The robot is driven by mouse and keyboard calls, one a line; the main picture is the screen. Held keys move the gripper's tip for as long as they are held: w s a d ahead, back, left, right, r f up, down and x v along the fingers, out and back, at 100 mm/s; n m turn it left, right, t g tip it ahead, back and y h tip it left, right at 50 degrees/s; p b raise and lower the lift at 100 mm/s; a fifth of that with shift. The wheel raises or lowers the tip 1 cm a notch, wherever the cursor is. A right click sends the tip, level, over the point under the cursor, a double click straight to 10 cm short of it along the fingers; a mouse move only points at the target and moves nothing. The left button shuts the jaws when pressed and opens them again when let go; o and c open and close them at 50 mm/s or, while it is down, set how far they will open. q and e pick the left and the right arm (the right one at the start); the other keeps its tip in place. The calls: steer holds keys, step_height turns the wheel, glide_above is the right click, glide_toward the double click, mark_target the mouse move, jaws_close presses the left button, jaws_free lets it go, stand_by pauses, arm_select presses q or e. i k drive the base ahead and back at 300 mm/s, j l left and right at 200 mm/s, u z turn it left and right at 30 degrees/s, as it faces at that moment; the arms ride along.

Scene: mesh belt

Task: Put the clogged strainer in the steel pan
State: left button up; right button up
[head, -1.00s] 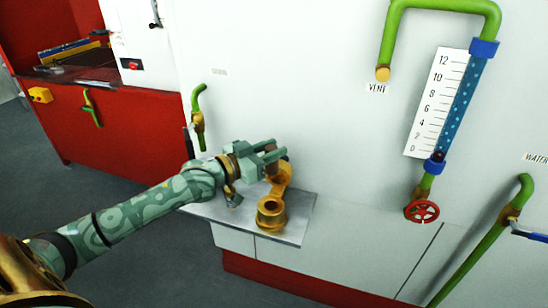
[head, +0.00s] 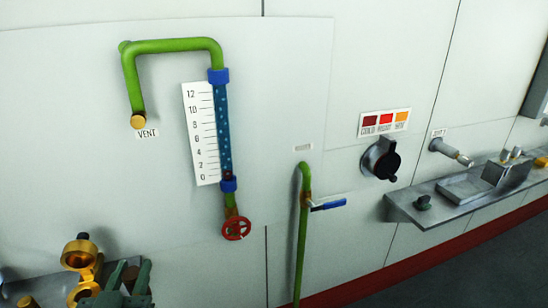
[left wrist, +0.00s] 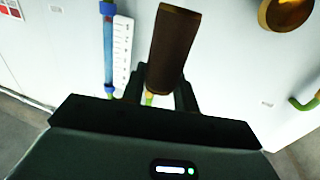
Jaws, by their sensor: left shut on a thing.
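My left gripper (head: 128,277) is at the lower left of the head view, shut on a dark brown cylinder, which looks like the clogged strainer (left wrist: 173,50). In the left wrist view the strainer stands out lengthwise from between the fingers. In the head view only a small dark part shows between them. The gripper is beside the brass housing (head: 79,252), and the strainer is clear of it in the wrist view. A shallow grey tray, perhaps the steel pan (head: 463,190), lies on the right-hand shelf, far from the gripper. My right gripper is not in view.
On the wall between are a red handwheel (head: 236,228), a green pipe with a blue lever (head: 328,205), and a black dial (head: 381,160).

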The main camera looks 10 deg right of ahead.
mark_target(465, 196)
steer(key=i+l, duration=0.1)
steer(key=l, duration=0.35)
steer(key=i+l, duration=0.1)
steer(key=l, duration=0.75)
steer(key=i+l, duration=0.15)
steer(key=l, duration=0.3)
steer(key=i+l, duration=0.1)
steer(key=l, duration=0.35)
steer(key=i+l, duration=0.1)
steer(key=l, duration=0.35)
steer(key=i+l, duration=0.1)
steer(key=l, duration=0.35)
